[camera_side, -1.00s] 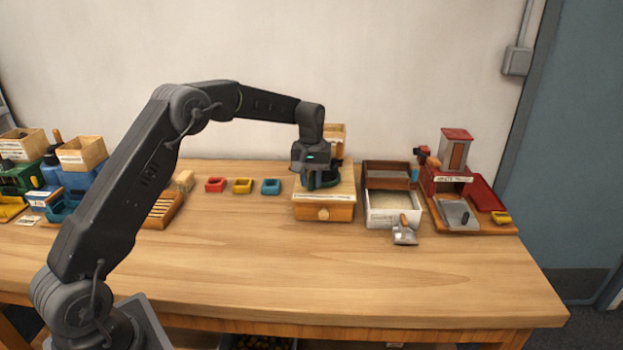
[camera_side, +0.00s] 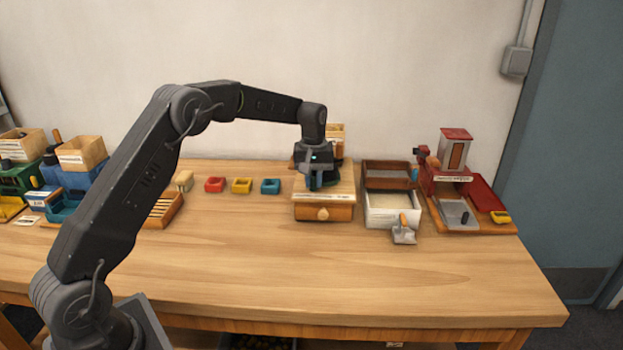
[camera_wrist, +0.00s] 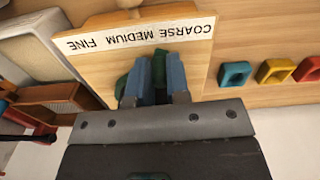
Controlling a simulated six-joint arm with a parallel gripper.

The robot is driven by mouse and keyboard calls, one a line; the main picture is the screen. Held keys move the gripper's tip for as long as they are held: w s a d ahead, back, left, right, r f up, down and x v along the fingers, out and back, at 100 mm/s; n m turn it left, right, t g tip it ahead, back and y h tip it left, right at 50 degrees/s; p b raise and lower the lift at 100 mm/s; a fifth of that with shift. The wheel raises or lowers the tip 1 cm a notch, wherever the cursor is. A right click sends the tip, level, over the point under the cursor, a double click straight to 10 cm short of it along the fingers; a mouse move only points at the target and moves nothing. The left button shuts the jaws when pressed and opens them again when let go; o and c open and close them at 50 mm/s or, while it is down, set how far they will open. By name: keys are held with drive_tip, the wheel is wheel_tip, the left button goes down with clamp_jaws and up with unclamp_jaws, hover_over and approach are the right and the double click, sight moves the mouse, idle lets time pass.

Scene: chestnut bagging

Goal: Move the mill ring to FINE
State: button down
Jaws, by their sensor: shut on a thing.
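The mill (camera_side: 324,212) is a wooden box with a drawer knob on its front, standing at the back of the bench. Its top carries a white label strip (camera_wrist: 138,36) reading COARSE, MEDIUM, FINE; in the wrist view it is upside down, with FINE at the left. The dark green mill ring (camera_wrist: 123,86) is on top, mostly hidden by my gripper. My gripper (camera_side: 317,187) points down over the mill. In the wrist view its blue fingers (camera_wrist: 160,72) are shut on a green part of the ring, near the MEDIUM word. No setting mark is readable.
Red, yellow and blue small trays (camera_side: 242,186) stand left of the mill. A white bin (camera_side: 392,208) with a scoop (camera_side: 403,232) is close on its right, then a red-roofed station (camera_side: 455,160). The bench front is clear.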

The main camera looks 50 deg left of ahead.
drive_tip(key=n, duration=0.1)
drive_tip(key=d+n, duration=0.1)
drive_tip(key=shift+w+d+n, duration=0.2)
drive_tip(key=shift+w+n, duration=0.1)
drive_tip(key=shift+w, duration=0.05)
drive_tip(key=w+d+n, duration=0.1)
drive_tip(key=n, duration=0.1)
drive_tip(key=shift+d+n, duration=0.1)
drive_tip(key=shift+n, duration=0.2)
drive_tip(key=w+n, duration=0.1)
drive_tip(key=d+n, duration=0.1)
drive_tip(key=n, duration=0.1)
drive_tip(key=shift+w, duration=0.35)
drive_tip(key=shift+w+d+n, duration=0.1)
drive_tip(key=shift+w+n, duration=0.2)
drive_tip(key=shift+n, duration=0.4)
drive_tip(key=shift+w+d+n, duration=0.1)
drive_tip(key=shift+w+n, duration=0.2)
drive_tip(key=shift+n, duration=0.4)
drive_tip(key=c, duration=1.1)
unclamp_jaws()
wheel_tip(320, 180, up, 12)
